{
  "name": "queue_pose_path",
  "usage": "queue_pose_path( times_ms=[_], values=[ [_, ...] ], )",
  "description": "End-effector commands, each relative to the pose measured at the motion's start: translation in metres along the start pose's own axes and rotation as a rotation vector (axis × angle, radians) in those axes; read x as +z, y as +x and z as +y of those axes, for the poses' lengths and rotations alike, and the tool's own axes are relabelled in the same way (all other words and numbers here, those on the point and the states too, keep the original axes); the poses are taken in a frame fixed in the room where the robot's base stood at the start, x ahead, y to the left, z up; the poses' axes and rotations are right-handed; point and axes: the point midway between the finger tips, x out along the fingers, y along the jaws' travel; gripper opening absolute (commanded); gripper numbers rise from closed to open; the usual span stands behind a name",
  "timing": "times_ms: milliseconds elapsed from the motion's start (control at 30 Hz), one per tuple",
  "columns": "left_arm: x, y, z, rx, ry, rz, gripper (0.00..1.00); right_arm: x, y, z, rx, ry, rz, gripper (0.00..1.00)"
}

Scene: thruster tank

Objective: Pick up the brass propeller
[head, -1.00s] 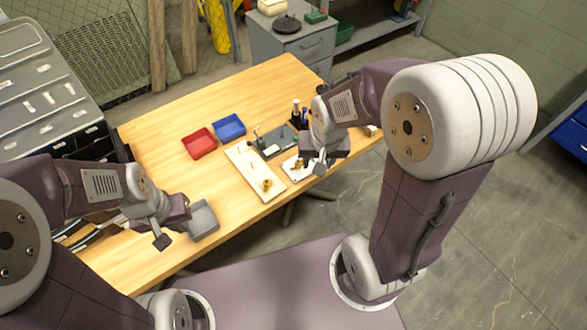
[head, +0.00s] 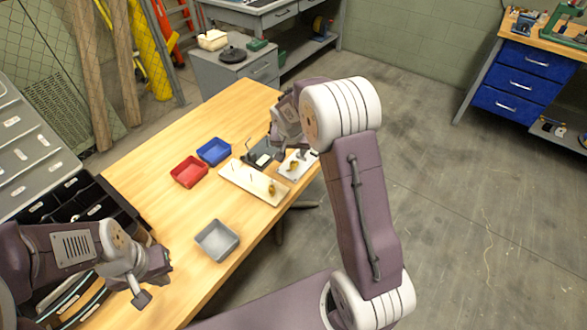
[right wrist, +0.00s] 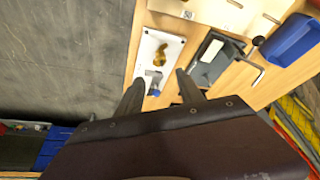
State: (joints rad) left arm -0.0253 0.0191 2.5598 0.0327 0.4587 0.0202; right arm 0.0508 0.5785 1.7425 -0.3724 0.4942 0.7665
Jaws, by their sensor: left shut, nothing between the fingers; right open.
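A small brass piece (head: 294,165) lies on a white plate (head: 284,172) at the table's right edge. A second brass piece (head: 271,187) sits on the long white board beside it. I cannot tell from the head view which is the propeller. The right wrist view shows a lobed brass piece (right wrist: 160,56) on the white plate, beyond my right fingertips. My right gripper (right wrist: 159,78) is open and empty above the plate's near end; the head view hides its fingers behind my arm. My left gripper (head: 150,278) is shut and empty, at the table's left front, away from both brass pieces.
A red bin (head: 189,172), a blue bin (head: 214,152) and a grey tray (head: 217,241) stand on the wooden table. A dark grey fixture (head: 263,153) with an upright rod stands close to the plate. The table's middle left is clear.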

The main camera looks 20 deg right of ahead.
Motion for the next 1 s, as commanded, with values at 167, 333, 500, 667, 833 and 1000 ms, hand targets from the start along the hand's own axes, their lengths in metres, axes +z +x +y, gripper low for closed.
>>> queue_pose_path(
  times_ms=[167,333,500,667,833,1000],
  values=[
    [0.0,0.0,0.0,0.0,0.0,0.0,0.0,0.002,0.028,0.001,0.002,0.0,-0.004,0.44],
    [0.0,0.0,0.0,0.0,0.0,0.0,0.0,0.001,0.035,0.0,0.0,0.0,-0.001,0.44],
    [0.0,0.001,0.0,0.0,0.0,0.0,0.0,0.006,0.063,0.001,0.002,-0.001,-0.006,0.44],
    [0.0,0.001,0.0,0.0,0.0,0.0,0.0,0.006,0.083,0.0,0.0,-0.001,-0.003,0.44],
    [0.0,0.001,0.0,0.0,0.0,0.0,0.0,0.005,0.085,0.0,-0.001,0.0,-0.001,0.44],
    [0.0,0.001,0.0,0.0,0.0,0.0,0.0,0.005,0.085,0.0,-0.001,-0.001,-0.001,0.13]
  ],
)
